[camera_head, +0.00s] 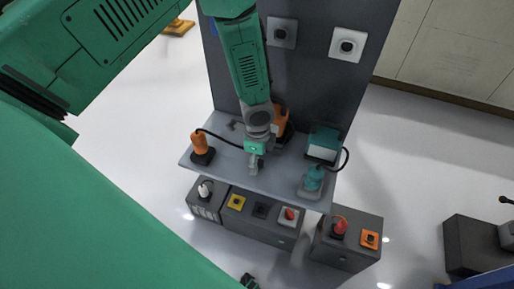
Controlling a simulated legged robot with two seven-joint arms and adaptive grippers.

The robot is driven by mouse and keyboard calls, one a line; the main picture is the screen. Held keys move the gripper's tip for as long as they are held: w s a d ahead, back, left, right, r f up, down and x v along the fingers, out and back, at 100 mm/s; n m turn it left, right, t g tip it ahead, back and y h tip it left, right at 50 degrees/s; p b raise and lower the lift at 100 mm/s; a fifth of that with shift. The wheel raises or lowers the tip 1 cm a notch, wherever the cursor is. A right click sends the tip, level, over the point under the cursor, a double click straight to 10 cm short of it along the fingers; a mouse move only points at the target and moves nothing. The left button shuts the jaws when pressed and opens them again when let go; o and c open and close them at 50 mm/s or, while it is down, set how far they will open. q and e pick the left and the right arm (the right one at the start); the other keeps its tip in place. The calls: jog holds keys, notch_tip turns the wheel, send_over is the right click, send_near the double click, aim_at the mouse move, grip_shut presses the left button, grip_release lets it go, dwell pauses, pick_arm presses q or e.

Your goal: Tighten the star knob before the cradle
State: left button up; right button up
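My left gripper (255,165) points down over the grey shelf (225,166), near its middle. Its fingers look close together, but I cannot tell whether they are shut or hold anything. A small grey part (235,125) lies on the shelf to the left of my wrist; I cannot tell whether it is the star knob. An orange part (281,120) stands behind my wrist, partly hidden by it. I cannot pick out the cradle with certainty. My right gripper cannot be made out.
An orange corded device (201,146) stands on the shelf's left. A teal box (323,145) and a teal corded handpiece (314,178) are on its right. Grey boxes with a white knob (204,189) and red knobs (340,227) stand below the front edge. A dark panel (312,82) rises behind.

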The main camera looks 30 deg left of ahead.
pick_arm(q)
jog(key=shift+s, duration=0.15)
notch_tip(320, 180, up, 12)
dwell(0.5)
jog(key=shift+f, duration=0.15)
